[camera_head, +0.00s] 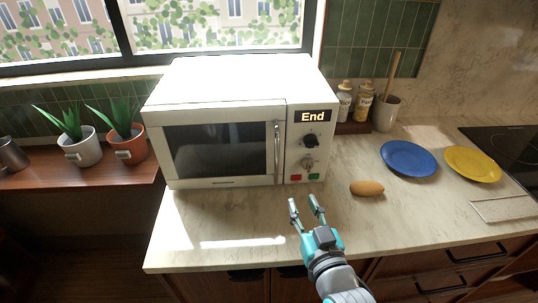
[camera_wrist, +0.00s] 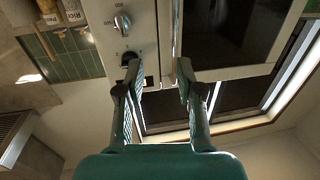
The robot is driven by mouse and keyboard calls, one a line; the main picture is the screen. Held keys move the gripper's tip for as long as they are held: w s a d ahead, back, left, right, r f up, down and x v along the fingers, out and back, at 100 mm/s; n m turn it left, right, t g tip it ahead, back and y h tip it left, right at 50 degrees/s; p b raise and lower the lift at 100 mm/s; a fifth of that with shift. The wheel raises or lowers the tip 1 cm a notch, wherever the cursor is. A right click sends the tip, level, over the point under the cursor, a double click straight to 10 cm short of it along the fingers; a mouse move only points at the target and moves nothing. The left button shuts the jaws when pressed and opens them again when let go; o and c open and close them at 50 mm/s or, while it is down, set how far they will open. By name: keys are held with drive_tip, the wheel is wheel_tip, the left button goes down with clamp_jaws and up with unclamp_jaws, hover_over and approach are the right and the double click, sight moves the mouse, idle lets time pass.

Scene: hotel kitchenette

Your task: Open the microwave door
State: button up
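The white microwave (camera_head: 236,83) stands on the counter, its door (camera_head: 222,145) shut flush with the front. A vertical metal handle (camera_head: 277,150) runs along the door's right edge; it also shows in the wrist view (camera_wrist: 178,38). The control panel (camera_head: 309,143) right of the handle has a display reading "End" and knobs. My gripper (camera_head: 304,202) is open and empty, in front of the microwave and lower in the picture than the handle. In the wrist view, its fingers (camera_wrist: 158,88) are apart, with the handle's line between them; no contact shows.
A brown potato-like item (camera_head: 367,188) lies on the counter right of my gripper. A blue plate (camera_head: 409,158) and a yellow plate (camera_head: 472,164) lie farther right. Potted plants (camera_head: 84,148) stand on a wooden shelf at left. The counter before the microwave is clear.

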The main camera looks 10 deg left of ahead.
sight(277, 159)
drive_tip(key=shift+n+y, duration=0.3)
drive_tip(key=w+a+r, duration=0.1)
drive_tip(key=w+a, duration=0.1)
drive_tip(key=w, duration=0.1)
drive_tip(key=w+a+r, duration=0.1)
drive_tip(key=w+a, duration=0.2)
drive_tip(key=w, duration=0.1)
drive_tip(key=w+a+r, duration=0.1)
drive_tip(key=w+a, duration=0.2)
drive_tip(key=w, duration=0.1)
drive_tip(key=shift+w+a+r, duration=0.1)
drive_tip(key=shift+w+r, duration=0.05)
drive_tip(key=shift+w, duration=0.1)
clamp_jaws()
